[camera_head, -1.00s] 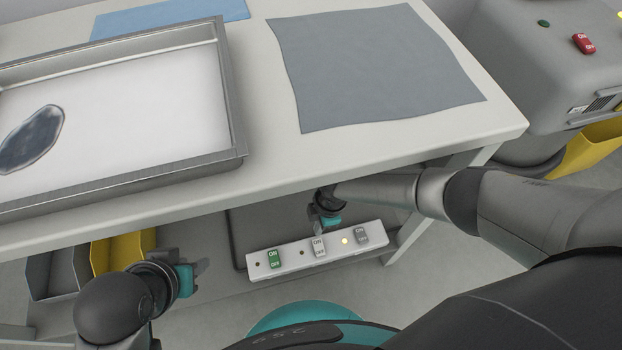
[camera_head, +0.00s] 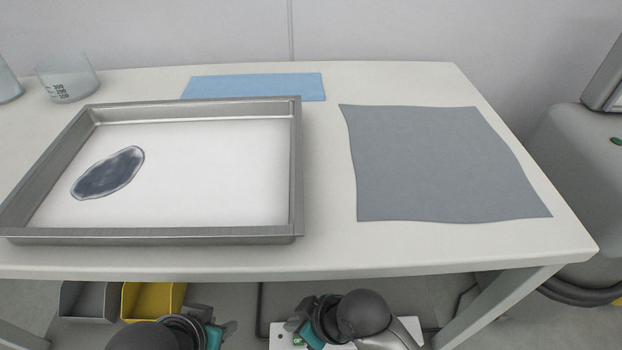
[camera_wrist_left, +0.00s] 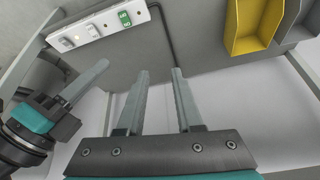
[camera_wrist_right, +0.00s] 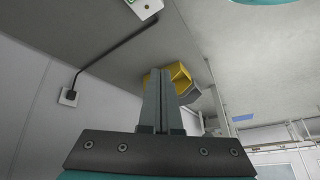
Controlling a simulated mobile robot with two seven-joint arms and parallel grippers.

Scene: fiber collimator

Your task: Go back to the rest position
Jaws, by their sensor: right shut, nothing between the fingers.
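My left gripper (camera_head: 224,330) is low in the head view, below the table's front edge. In the left wrist view its two fingers (camera_wrist_left: 158,85) stand apart with nothing between them. My right gripper (camera_head: 296,324) is just to its right in the head view, also below the table edge. In the right wrist view its fingers (camera_wrist_right: 161,90) are together and empty. It also shows at the left of the left wrist view (camera_wrist_left: 78,92), close to the left gripper. Both are clear of the table.
The white table (camera_head: 420,245) bears a metal tray (camera_head: 150,236) with a dark oval patch, a grey cloth (camera_head: 445,165), a blue cloth (camera_head: 255,87) and a beaker (camera_head: 66,80). A switch strip (camera_wrist_left: 100,24) and yellow bin (camera_wrist_left: 252,28) are below. A grey machine (camera_head: 580,160) stands right.

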